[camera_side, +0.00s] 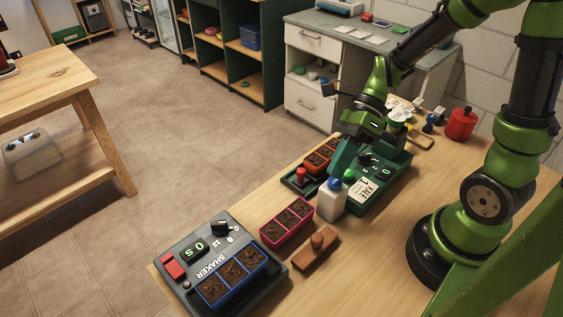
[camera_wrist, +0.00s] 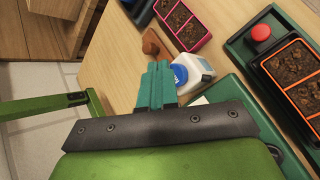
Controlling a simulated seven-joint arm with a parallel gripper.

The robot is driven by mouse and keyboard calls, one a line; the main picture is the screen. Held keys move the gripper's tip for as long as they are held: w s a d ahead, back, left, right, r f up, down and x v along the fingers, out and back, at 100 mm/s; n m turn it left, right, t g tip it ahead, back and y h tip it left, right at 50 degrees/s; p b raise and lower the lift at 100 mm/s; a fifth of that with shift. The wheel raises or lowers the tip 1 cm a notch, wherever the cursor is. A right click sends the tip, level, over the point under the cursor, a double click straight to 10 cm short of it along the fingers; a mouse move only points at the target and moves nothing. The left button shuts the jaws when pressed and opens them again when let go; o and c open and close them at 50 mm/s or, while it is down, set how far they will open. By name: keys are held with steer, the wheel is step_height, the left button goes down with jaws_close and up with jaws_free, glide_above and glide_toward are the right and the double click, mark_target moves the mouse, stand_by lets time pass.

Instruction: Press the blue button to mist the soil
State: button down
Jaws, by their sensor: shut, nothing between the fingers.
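A white mister bottle (camera_side: 331,203) with a blue button (camera_side: 334,184) on top stands upright on the bench. In the wrist view, the white bottle (camera_wrist: 200,68) and its blue button (camera_wrist: 180,75) lie just right of the fingertips. My gripper (camera_side: 337,173) has its teal fingers shut and empty, pointing down just above the button. The gripper tips (camera_wrist: 160,68) partly overlap the bottle's left side in the wrist view; whether they touch the button I cannot tell. Soil fills the pink tray (camera_side: 287,222), the orange tray (camera_side: 322,157) and the blue tray (camera_side: 232,278).
A red knob (camera_side: 301,174) is on the dark stand by the orange tray. A dark shaker (camera_side: 207,230) holds the blue tray. A brown wooden stamp (camera_side: 316,249) lies in front. A red pot (camera_side: 461,124) stands farther back.

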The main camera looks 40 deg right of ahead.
steer(key=shift+f, duration=0.15)
stand_by(0.3)
steer(key=shift+f, duration=0.4)
stand_by(0.5)
steer(key=shift+r, duration=0.55)
steer(key=shift+r, duration=0.1)
steer(key=shift+r, duration=2.9)
